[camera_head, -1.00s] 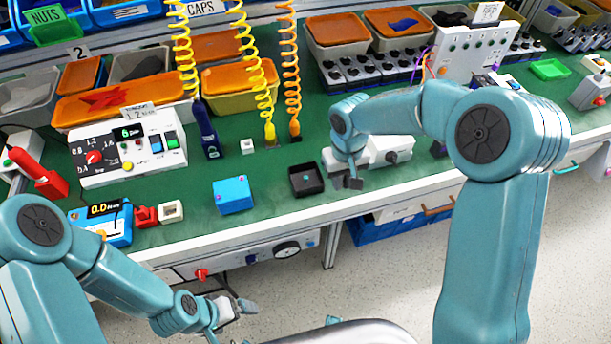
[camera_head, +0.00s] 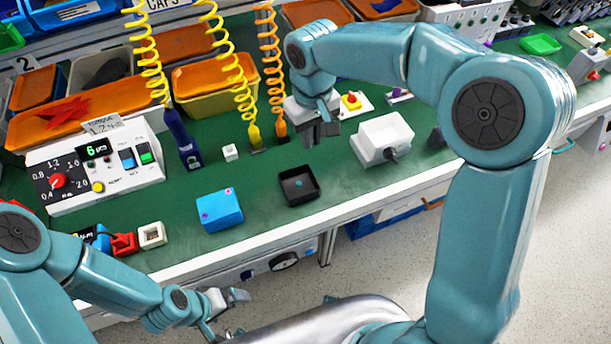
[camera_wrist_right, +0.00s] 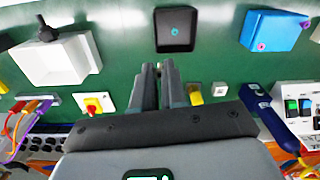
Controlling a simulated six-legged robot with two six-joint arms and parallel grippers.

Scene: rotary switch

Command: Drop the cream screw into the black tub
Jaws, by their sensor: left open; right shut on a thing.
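The black tub (camera_head: 298,186) is a small square open box on the green bench, with a small teal spot on its floor. It also shows in the right wrist view (camera_wrist_right: 175,28). My right gripper (camera_head: 318,138) is above the bench behind the tub, slightly to its right. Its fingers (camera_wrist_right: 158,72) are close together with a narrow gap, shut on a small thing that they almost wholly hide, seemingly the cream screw. I see no cream screw lying on the bench. My left gripper (camera_head: 228,303) is open and empty, in front of the bench edge.
A blue box (camera_head: 219,209) stands left of the tub, and a white box with a dark knob (camera_head: 383,138) stands to its right. A red button on a yellow base (camera_head: 351,101) is behind the white box. Coiled yellow and orange cords hang behind. Bench around the tub is clear.

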